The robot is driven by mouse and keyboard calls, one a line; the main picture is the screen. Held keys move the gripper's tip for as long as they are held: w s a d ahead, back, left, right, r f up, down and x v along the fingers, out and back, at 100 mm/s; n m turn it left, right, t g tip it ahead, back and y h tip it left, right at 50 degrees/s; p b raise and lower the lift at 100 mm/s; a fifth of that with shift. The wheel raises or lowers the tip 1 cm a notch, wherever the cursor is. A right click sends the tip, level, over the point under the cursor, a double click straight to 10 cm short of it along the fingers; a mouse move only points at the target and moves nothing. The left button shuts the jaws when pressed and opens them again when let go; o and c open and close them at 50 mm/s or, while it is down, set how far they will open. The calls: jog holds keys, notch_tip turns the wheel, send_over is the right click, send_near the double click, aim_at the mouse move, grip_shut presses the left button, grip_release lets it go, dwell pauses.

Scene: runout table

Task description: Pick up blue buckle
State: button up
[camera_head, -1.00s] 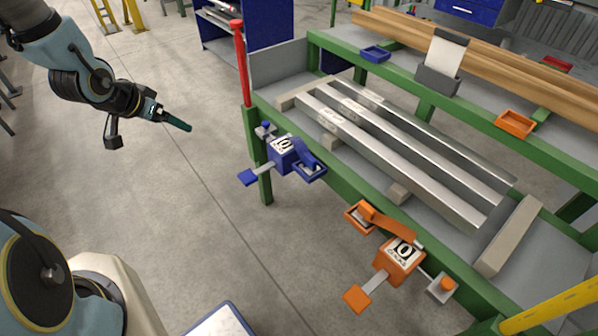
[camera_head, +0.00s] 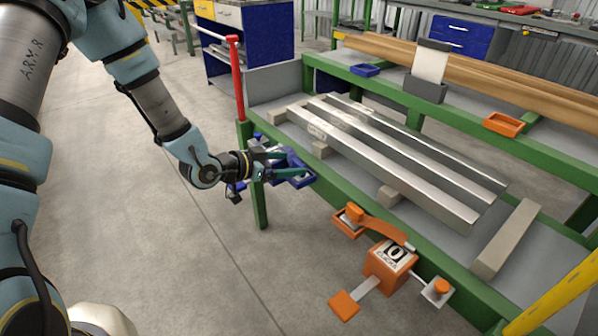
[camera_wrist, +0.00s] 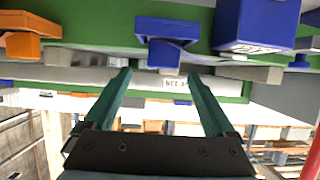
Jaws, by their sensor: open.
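The blue unit is on the table's green front rail, at its left end, partly hidden by my gripper in the head view. Its blue buckle (camera_head: 293,158) shows as an arched blue piece above a small blue tray (camera_head: 302,181). My gripper (camera_head: 286,164) is open, with its teal fingers in front of the blue unit. In the wrist view, which looks upside down, the blue buckle (camera_wrist: 163,54) appears beyond the fingertips of my gripper (camera_wrist: 157,74), roughly centred between them. The blue box (camera_wrist: 256,25) is to the right there. Nothing is held; I cannot tell whether the fingers touch anything.
A similar orange unit (camera_head: 389,264) hangs further right on the green rail. Silver bars (camera_head: 400,160) lie on the table behind. A red post (camera_head: 238,80) stands at the table's left corner. The concrete floor in front is clear.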

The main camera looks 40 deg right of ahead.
aim_at(297, 164)
jog(key=x, duration=0.4)
jog(key=shift+w+d+f+p, duration=0.15)
jog(key=shift+d+f+p, duration=0.15)
jog(key=shift+f, duration=0.15)
grip_shut()
dwell(0.3)
